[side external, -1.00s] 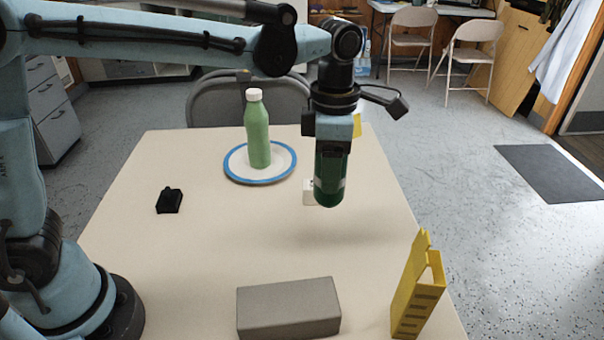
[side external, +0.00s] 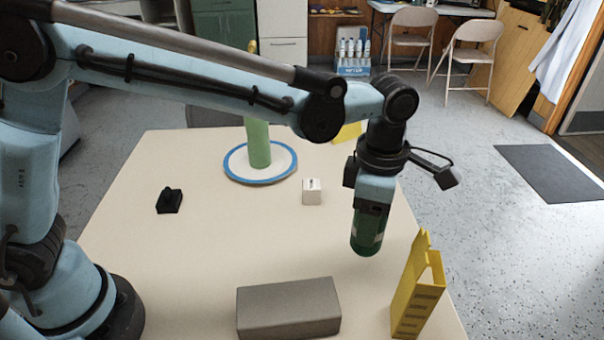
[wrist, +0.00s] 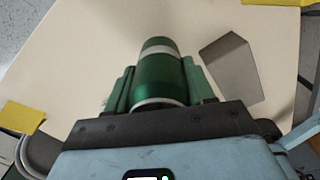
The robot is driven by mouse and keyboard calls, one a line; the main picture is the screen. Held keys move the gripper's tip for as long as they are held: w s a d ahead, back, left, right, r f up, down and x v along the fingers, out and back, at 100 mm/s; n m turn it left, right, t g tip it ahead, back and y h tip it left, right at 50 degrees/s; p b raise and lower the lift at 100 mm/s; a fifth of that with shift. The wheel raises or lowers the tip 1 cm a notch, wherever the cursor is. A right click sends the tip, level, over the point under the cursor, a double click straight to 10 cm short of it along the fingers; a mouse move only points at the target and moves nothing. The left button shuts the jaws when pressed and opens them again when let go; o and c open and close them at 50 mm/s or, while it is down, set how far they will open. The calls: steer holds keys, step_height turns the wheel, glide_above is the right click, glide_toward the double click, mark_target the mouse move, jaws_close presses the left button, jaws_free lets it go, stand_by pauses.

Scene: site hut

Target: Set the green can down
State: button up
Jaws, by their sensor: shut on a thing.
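The green can (side external: 366,236) is dark green with pale bands and hangs upright below my gripper (side external: 370,212) over the right side of the table. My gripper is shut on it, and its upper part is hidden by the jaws. In the wrist view the can (wrist: 160,78) lies between the two fingers of my gripper (wrist: 160,88). I cannot tell for sure whether its base touches the table (side external: 200,255), though it looks held above it.
A grey block (side external: 288,310) and a yellow stand (side external: 416,292) are near the front. A small white block (side external: 312,192), a black object (side external: 169,201) and a blue-rimmed plate (side external: 262,180) bearing a green bottle (side external: 258,145) are farther back. The table's middle is clear.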

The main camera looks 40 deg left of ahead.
steer(key=shift+w+a+f, duration=0.3)
steer(key=shift+w+f, duration=0.2)
steer(key=shift+f, duration=0.5)
steer(key=shift+w+a+f, duration=0.25)
steer(key=shift+w+f, duration=0.2)
steer(key=shift+f, duration=0.55)
steer(key=shift+w+a+f, duration=0.3)
steer(key=shift+w+f, duration=0.2)
steer(key=shift+f, duration=0.5)
steer(key=shift+f, duration=0.1)
steer(key=o, duration=1)
